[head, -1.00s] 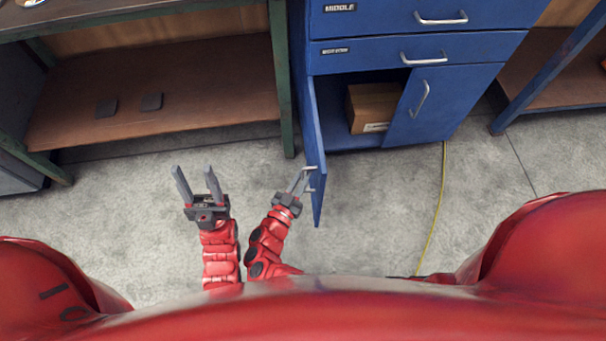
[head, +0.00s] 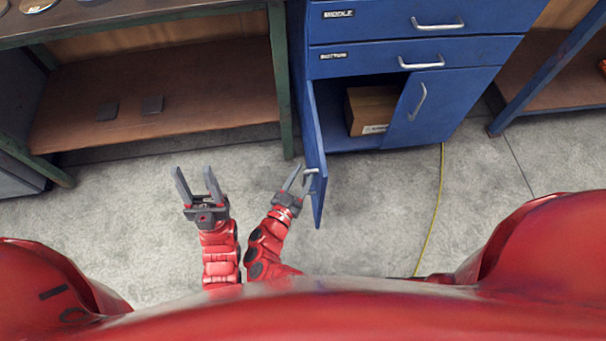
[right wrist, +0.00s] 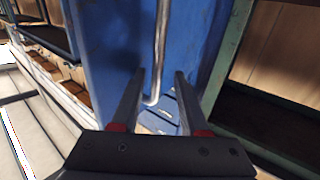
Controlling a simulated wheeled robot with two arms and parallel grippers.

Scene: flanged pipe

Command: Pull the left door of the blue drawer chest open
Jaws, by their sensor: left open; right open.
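The blue drawer chest (head: 400,77) stands at the upper right of the head view. Its left door (head: 316,150) is swung wide open toward me, seen nearly edge-on, with a bar handle (head: 311,178) on its outer face. My right gripper (head: 300,176) is open at that handle. In the right wrist view the door handle (right wrist: 162,50) runs down between the two spread fingers (right wrist: 155,85); I cannot tell if they touch it. My left gripper (head: 194,176) is open and empty over the floor, left of the right one.
A cardboard box (head: 371,109) sits inside the open cabinet. The chest's right door (head: 428,106) is shut. A workbench with a lower shelf (head: 190,92) stands at the left. A yellow cable (head: 437,205) lies on the floor to the right. The floor around the grippers is clear.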

